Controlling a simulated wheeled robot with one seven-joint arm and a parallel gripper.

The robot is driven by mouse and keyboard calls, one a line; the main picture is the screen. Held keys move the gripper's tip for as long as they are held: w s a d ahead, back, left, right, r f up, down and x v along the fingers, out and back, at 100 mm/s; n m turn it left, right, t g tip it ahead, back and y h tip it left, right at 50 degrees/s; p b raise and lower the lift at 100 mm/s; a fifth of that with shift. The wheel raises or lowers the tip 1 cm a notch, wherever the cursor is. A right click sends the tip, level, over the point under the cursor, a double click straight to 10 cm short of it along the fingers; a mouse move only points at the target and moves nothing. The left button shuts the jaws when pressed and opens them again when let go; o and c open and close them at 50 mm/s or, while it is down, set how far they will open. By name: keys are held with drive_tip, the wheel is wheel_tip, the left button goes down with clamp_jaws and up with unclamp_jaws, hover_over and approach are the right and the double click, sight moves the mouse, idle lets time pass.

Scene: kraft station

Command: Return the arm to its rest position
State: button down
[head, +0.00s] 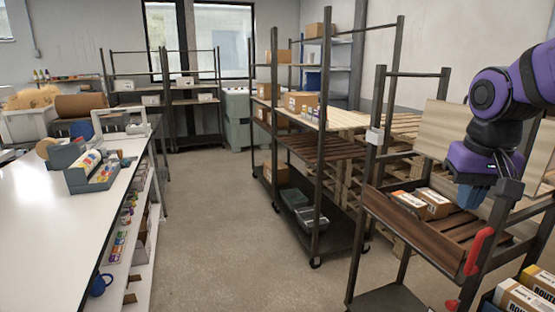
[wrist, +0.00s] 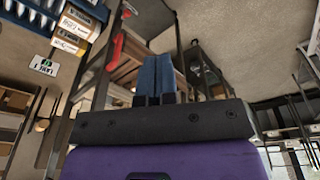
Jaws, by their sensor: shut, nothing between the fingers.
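My arm (head: 490,120) is purple and black and comes in from the right edge of the head view. It is bent, with its wrist hanging down in front of a shelf rack. My gripper (wrist: 155,75) shows in the wrist view as two blue fingers side by side, shut with nothing between them. In the head view the gripper is small and partly hidden by the wrist, above and to the right of the small boxes on the rack's brown shelf (head: 440,225).
Boxes (head: 435,203) lie on the near rack, close to my gripper. A red handle (head: 478,251) is on its post. Wheeled racks (head: 318,150) stand mid-room. A white table (head: 50,215) is at left. The floor (head: 220,235) between is clear.

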drive_tip(key=s+a+r+n+t, duration=0.1)
drive_tip(key=s, duration=0.5)
drive_tip(key=s+a+r+n+t, duration=0.1)
drive_tip(key=s+t, duration=0.1)
drive_tip(key=s, duration=0.4)
drive_tip(key=shift+s+a+r+t+y, duration=0.25)
drive_tip(key=shift+a+r+t+y, duration=0.05)
drive_tip(key=shift+r, duration=0.1)
